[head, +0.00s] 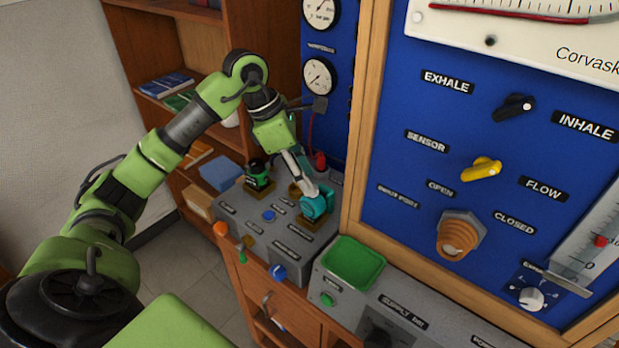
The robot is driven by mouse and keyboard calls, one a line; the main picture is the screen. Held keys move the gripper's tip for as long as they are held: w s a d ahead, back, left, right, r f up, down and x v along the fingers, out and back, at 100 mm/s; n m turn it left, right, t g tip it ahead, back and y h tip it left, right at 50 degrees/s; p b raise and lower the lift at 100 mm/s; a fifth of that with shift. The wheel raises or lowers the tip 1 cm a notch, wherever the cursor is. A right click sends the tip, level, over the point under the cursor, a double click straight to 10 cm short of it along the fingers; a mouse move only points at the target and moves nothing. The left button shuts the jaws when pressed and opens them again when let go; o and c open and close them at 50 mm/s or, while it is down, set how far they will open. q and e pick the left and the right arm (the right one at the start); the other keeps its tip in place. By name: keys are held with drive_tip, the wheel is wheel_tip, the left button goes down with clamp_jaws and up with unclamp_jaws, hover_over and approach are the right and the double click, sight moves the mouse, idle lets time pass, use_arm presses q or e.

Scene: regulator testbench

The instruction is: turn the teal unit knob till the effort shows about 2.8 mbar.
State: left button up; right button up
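The teal unit (316,205) sits on a brass-coloured base at the right end of a grey bench box (262,240). My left arm reaches over from the left. The fingers of my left gripper (308,190) point down at the top of the teal unit and seem to touch it. They hide its knob, and I cannot tell whether they are closed on it. A large white meter (530,25) with a red line is cut off at the top right. I cannot make out an effort reading. My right gripper is not in view.
A dark green unit (258,176) stands left of the teal one. A green tray (353,262) lies in front, right. A blue panel (410,130) with black and yellow knobs (481,169) rises at right, with two round gauges (319,76) behind. Shelves (205,40) stand behind.

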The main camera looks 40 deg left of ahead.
use_arm(q)
drive_tip(key=shift+x, duration=0.9)
drive_tip(key=shift+d+f, duration=0.15)
drive_tip(key=shift+f, duration=0.15)
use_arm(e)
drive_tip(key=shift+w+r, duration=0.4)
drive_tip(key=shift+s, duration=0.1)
use_arm(q)
clamp_jaws()
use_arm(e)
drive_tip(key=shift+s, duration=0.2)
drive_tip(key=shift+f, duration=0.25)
